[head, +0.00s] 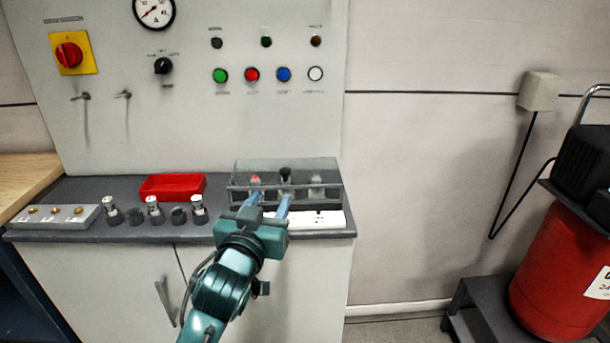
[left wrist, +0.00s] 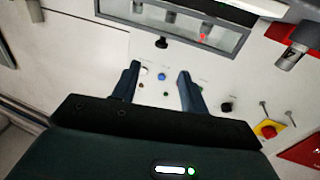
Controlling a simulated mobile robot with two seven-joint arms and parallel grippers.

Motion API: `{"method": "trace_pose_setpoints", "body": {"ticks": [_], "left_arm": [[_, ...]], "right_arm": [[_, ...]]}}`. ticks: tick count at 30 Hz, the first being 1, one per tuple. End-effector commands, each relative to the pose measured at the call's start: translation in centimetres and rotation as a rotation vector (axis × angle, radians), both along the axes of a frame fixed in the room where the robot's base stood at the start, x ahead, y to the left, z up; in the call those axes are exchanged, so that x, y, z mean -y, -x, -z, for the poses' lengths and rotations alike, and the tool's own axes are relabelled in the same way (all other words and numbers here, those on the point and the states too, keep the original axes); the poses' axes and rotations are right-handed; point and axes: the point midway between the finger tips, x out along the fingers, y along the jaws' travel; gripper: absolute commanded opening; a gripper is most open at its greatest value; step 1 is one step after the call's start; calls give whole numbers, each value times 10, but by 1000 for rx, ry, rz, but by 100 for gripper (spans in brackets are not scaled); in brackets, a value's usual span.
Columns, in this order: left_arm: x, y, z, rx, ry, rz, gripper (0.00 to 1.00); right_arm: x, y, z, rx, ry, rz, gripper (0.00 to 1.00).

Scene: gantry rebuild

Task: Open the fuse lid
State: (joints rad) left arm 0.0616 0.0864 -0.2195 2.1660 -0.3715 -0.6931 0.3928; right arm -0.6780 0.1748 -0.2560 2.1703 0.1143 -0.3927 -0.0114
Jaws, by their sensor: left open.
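The fuse lid (head: 240,168) is a clear cover with a grey frame on the right part of the dark bench ledge. It looks closed over a few fuses, seen through it. A black knob (head: 285,173) stands at the lid; a black knob also shows by the frame edge in the left wrist view (left wrist: 161,42). My left gripper (head: 269,197) is open and empty in front of the lid, its fingers pointing at it. In the left wrist view its fingers (left wrist: 159,75) are spread apart, with the knob beyond the gap between them. Contact cannot be told.
A red tray (head: 172,186), several loose fuses (head: 154,210) and a grey terminal block (head: 55,217) are on the ledge to the left. The upright panel behind carries coloured buttons (head: 252,75) and a red switch (head: 69,55). A red tank (head: 560,275) stands at the right.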

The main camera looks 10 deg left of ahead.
Motion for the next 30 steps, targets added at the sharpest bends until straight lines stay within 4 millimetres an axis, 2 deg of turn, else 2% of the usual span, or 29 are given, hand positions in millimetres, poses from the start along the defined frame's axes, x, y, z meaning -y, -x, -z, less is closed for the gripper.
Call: {"method": "trace_pose_setpoints", "body": {"ticks": [5,12,18,24,30], "left_arm": [[-1,-25,-2,1,-3,0,44],[-2,-77,-2,0,-2,1,44],[-2,-110,0,-1,-2,1,44],[-2,-126,0,-1,-3,2,44],[-2,-128,0,-2,-2,2,44]], "right_arm": [[-2,2,-2,-4,-2,-2,69],[-2,2,-2,-6,1,-2,69],[-2,2,-1,-7,4,-2,69],[-1,2,-1,-7,6,-1,69],[0,2,-1,-7,7,1,69]]}}
